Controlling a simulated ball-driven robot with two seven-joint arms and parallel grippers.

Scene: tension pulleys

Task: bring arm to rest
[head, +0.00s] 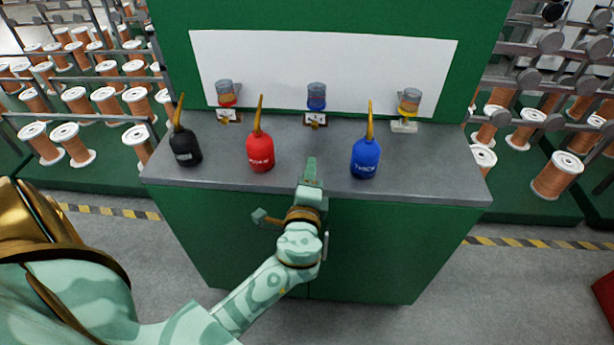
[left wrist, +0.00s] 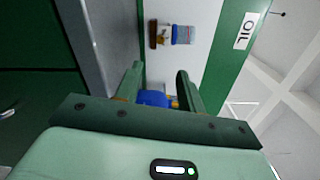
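My left gripper (head: 311,170) is over the front edge of the grey bench top, between the red oil can and the blue oil can. In the left wrist view its two fingers (left wrist: 160,88) stand apart, with nothing seen held. Part of a blue body, likely the blue can (left wrist: 154,98), shows beyond the fingers. My left arm reaches forward from the lower left. My right gripper is not in view.
A black oil can (head: 185,148), a red one (head: 260,152) and a blue one (head: 365,158) stand upright on the bench (head: 440,178). Three small oil cups, red (head: 227,93), blue (head: 316,96) and yellow (head: 409,101), line the back panel. Spool racks flank the bench.

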